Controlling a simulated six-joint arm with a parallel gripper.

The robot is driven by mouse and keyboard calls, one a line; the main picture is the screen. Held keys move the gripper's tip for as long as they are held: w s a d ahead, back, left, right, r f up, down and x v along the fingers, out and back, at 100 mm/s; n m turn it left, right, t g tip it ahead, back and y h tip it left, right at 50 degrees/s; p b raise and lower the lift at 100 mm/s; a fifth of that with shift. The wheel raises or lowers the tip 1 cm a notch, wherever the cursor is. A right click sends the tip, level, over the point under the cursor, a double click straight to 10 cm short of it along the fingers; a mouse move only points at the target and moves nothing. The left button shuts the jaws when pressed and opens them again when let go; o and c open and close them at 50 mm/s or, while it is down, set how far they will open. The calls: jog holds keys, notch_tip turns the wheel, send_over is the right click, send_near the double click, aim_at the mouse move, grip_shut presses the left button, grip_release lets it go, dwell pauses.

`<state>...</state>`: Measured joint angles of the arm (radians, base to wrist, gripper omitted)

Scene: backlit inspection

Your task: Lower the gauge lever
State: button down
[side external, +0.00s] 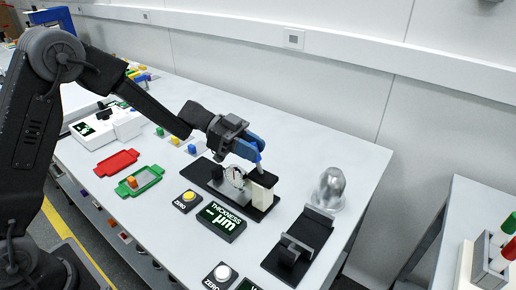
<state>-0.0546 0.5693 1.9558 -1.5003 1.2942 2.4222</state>
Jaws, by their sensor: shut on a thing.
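The thickness gauge has a round dial (235,177) and stands on a black base plate (208,176) in the middle of the bench. A pale block (262,182) stands at the right of the dial. My gripper (258,157) with blue fingers is above the gauge, pointing down and to the right. It is shut on the gauge lever, just above the pale block. The lever is mostly hidden by the fingers, and its exact height is too small to tell.
A THICKNESS µm display (221,219) and a yellow ZERO button (188,197) lie in front of the gauge. A black fixture (300,245) and a shiny metal dome (329,187) are at the right. A green tray (139,182) and a red tray (117,163) are at the left.

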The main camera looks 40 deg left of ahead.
jog(key=shift+a+f+h, duration=0.2)
jog(key=shift+a+h, duration=0.25)
jog(key=shift+h, duration=0.25)
jog(key=c, duration=0.9)
grip_release()
jog(key=v, duration=1.4)
jog(key=shift+f, duration=0.15)
